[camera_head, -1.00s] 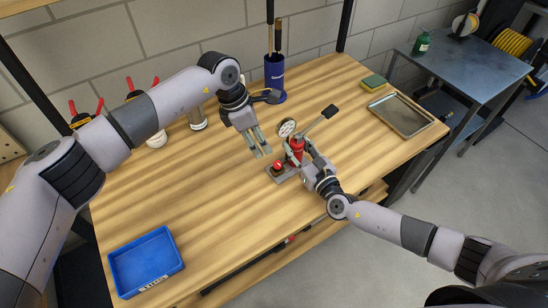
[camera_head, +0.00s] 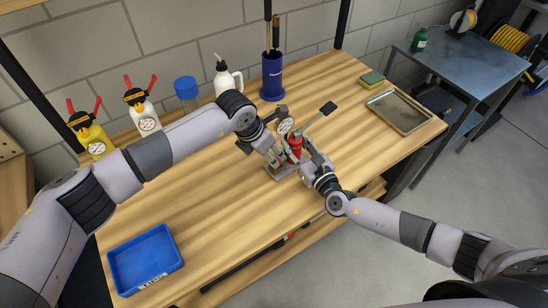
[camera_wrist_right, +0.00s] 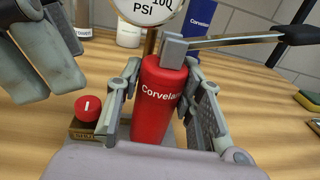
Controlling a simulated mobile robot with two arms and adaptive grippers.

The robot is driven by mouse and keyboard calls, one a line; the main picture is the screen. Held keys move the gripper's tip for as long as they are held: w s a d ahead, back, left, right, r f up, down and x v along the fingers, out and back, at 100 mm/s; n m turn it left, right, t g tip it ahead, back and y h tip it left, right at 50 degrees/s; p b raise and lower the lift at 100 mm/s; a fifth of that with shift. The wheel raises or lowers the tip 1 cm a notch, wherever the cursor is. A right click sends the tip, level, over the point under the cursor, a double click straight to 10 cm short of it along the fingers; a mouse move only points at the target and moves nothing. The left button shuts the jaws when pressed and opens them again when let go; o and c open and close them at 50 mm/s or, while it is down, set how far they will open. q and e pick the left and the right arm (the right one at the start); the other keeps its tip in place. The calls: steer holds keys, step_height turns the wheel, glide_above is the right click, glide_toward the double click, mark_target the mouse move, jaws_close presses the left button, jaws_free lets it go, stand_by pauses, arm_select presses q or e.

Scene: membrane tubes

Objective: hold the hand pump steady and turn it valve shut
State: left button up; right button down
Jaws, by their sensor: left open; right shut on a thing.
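The hand pump has a red cylinder (camera_head: 295,146), a round white gauge (camera_head: 286,126), a black-ended lever (camera_head: 328,109) and a grey base plate (camera_head: 281,173). My right gripper (camera_head: 303,155) is shut on the red cylinder (camera_wrist_right: 158,100), one finger on each side in the right wrist view. The valve is a red knob (camera_wrist_right: 89,107) with a white mark, on a brass-coloured block left of the cylinder. My left gripper (camera_head: 277,158) is open above the base; its fingers (camera_wrist_right: 45,50) hang above and left of the knob, apart from it. In the head view it hides the knob.
A blue tray (camera_head: 114,264) lies at the front left and a metal tray (camera_head: 372,107) at the back right.

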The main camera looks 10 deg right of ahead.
arm_select(q)
steer(key=shift+x, duration=2.35)
jaws_close()
